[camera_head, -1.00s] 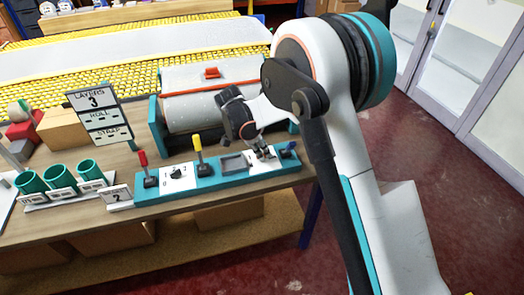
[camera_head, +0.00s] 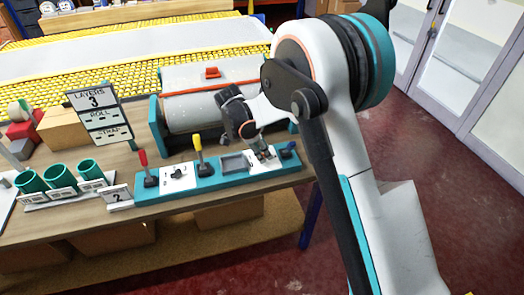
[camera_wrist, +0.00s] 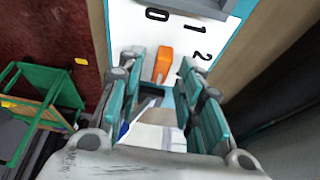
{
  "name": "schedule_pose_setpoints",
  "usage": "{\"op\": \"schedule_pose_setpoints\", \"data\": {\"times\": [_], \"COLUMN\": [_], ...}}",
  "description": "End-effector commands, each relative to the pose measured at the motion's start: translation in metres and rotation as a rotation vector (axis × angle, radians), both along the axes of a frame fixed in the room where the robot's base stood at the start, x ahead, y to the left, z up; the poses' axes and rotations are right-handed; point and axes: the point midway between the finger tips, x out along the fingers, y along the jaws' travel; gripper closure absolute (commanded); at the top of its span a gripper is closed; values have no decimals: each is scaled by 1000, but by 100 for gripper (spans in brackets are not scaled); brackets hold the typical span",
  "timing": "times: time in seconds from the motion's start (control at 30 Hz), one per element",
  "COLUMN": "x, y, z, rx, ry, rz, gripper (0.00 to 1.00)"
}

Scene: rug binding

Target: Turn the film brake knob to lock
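My gripper (camera_head: 262,152) is over the right part of the teal control strip (camera_head: 205,182), above a white plate (camera_head: 256,176). In the wrist view its fingers (camera_wrist: 161,78) stand apart. An orange pointer knob (camera_wrist: 164,61) shows in the gap between them, on a white plate marked 0, 1 and 2 (camera_wrist: 187,27). I cannot tell whether the fingers touch it. No lock mark is readable. Another dark knob (camera_head: 179,174) sits on a white plate further left; its marks are too small to read.
A red lever (camera_head: 143,160), a yellow lever (camera_head: 198,145) and a blue lever (camera_head: 289,148) stand on the strip. Behind it is a grey roller (camera_head: 190,112). Teal cups (camera_head: 60,174) and a sign (camera_head: 98,112) stand left. Floor is open at the right.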

Motion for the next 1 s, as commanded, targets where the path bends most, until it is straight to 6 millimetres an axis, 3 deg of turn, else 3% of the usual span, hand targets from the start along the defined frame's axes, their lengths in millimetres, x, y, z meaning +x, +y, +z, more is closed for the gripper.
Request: {"op": "schedule_pose_setpoints", "data": {"times": [0.17,0.63,1.0], "x": [-1,-10,-12], "y": [5,38,45], "z": [13,94,111], "rx": [0,0,0], "ry": [0,-1,0], "rz": [0,1,0], "gripper": [67,67,67]}}
